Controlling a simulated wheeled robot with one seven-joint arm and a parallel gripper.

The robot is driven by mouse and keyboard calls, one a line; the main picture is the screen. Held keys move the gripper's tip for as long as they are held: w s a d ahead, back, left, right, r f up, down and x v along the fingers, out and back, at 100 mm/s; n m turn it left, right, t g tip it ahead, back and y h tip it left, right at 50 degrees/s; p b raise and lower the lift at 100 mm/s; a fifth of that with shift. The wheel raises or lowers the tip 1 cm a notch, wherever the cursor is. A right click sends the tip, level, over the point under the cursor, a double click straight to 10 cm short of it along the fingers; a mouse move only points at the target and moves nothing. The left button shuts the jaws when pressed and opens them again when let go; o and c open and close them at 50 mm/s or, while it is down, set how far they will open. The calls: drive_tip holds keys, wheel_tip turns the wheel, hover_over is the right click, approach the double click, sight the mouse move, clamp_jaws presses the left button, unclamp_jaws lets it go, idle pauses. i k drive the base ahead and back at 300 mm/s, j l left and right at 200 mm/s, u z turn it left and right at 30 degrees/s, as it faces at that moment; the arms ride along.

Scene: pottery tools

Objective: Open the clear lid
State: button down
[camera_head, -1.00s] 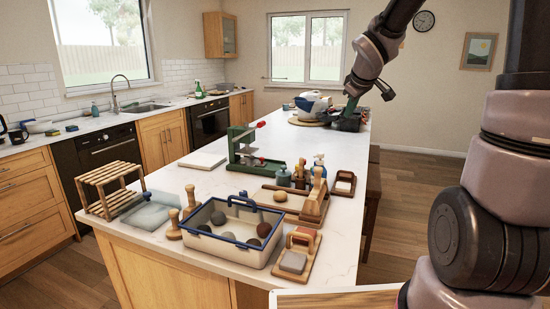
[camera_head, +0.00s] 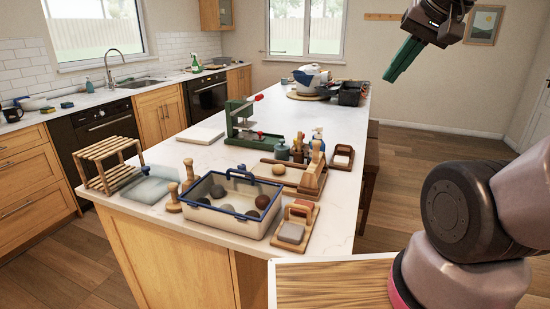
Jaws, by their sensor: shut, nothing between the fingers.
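A pale, see-through flat panel (camera_head: 150,191) lies at the near left of the island, beside a wooden rack. I cannot tell whether it is the clear lid. A dark box (camera_head: 352,94) stands at the island's far end, too small to show a lid. My gripper (camera_head: 391,77) has green fingers, pressed together and empty. It is in the air at the upper right, well away from the bin and panel, pointing down and left.
The island counter (camera_head: 345,125) has bare room along its right side. A green press (camera_head: 245,125), a wooden rack (camera_head: 105,165), a wooden board with a roller (camera_head: 300,180) and several small tools crowd the near half. A white and blue machine (camera_head: 310,76) stands far back.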

sight(242, 218)
drive_tip(key=i+l+u, duration=0.15)
drive_tip(key=u, duration=0.2)
drive_tip(key=i+l+u, duration=0.1)
drive_tip(key=l+u, duration=0.3)
